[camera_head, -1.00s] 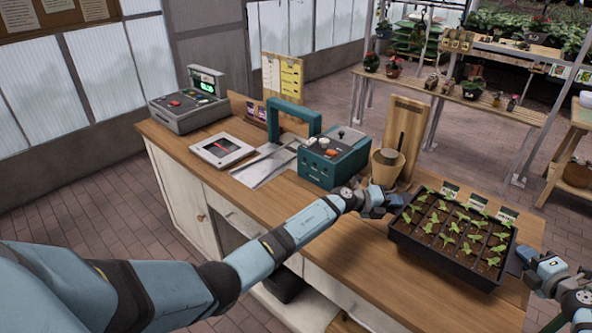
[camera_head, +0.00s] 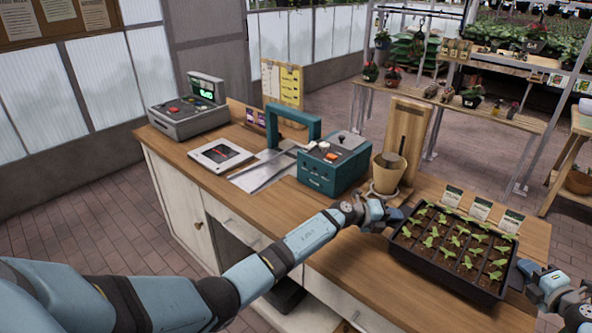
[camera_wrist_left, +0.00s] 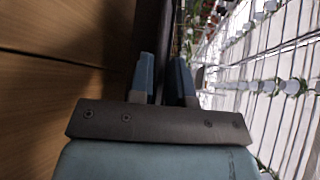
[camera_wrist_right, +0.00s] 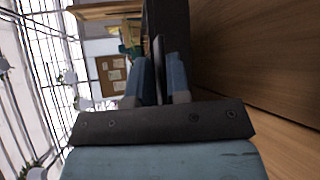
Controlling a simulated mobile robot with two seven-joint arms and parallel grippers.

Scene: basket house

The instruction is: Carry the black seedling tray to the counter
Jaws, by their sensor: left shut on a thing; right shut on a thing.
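The black seedling tray (camera_head: 440,277) holds rows of green seedlings in dark soil. In the head view it is at the right end of the wooden counter (camera_head: 330,255), over its top; I cannot tell whether it rests on the wood or hangs just above. My left gripper (camera_head: 398,216) is shut on the tray's left side. The left wrist view shows its fingers (camera_wrist_left: 167,80) around the dark tray wall (camera_wrist_left: 167,40). My right gripper (camera_head: 522,268) is shut on the tray's right side. The right wrist view shows its fingers (camera_wrist_right: 160,80) around the thin rim (camera_wrist_right: 158,60).
A teal box (camera_head: 333,165), a flat tablet-like device (camera_head: 221,154) and a grey register (camera_head: 188,118) stand further left. Seed packets (camera_head: 480,208) stand along the tray's far edge.

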